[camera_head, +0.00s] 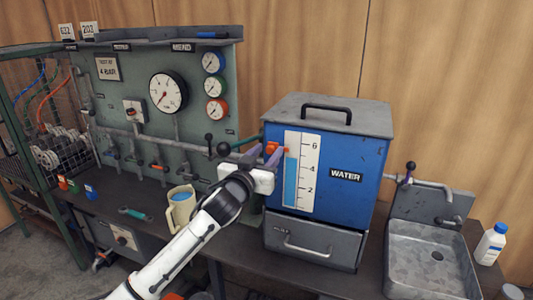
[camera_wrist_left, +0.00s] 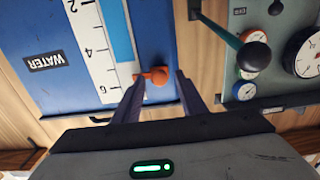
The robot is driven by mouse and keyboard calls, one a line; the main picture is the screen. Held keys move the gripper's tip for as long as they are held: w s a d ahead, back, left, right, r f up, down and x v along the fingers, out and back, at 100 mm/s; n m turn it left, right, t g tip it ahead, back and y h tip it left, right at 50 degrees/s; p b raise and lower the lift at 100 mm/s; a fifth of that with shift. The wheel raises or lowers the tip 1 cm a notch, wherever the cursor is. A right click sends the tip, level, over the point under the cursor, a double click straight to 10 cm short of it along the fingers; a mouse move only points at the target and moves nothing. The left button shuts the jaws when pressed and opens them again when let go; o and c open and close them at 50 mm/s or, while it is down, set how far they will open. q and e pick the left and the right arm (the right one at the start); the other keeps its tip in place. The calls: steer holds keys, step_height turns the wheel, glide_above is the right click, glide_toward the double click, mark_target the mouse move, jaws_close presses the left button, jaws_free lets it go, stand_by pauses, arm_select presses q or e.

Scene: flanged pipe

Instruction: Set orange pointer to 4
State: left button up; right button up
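The orange pointer (camera_head: 272,148) is at the left edge of the white scale (camera_head: 302,170) on the blue water tank (camera_head: 358,156). It stands close to the 6 mark, and it also shows in the left wrist view (camera_wrist_left: 157,75). My left gripper (camera_head: 267,157) is at the pointer, with its fingers apart. In the left wrist view the two fingertips (camera_wrist_left: 160,82) lie on either side of the pointer. I cannot tell whether a finger touches it. The fingers partly hide the pointer in the head view. My right gripper is not in view.
A green panel with gauges (camera_head: 168,91) and valves stands left of the tank. A dark-knobbed lever (camera_wrist_left: 254,56) sticks out close to my left gripper. A beige jug (camera_head: 181,208) stands on the bench below my arm. A sink (camera_head: 432,262) is at the right.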

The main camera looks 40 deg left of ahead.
arm_select(q)
jaws_close()
step_height(320, 180, down, 6)
steer(key=b, duration=0.3)
steer(key=shift+r, duration=0.25)
jaws_free()
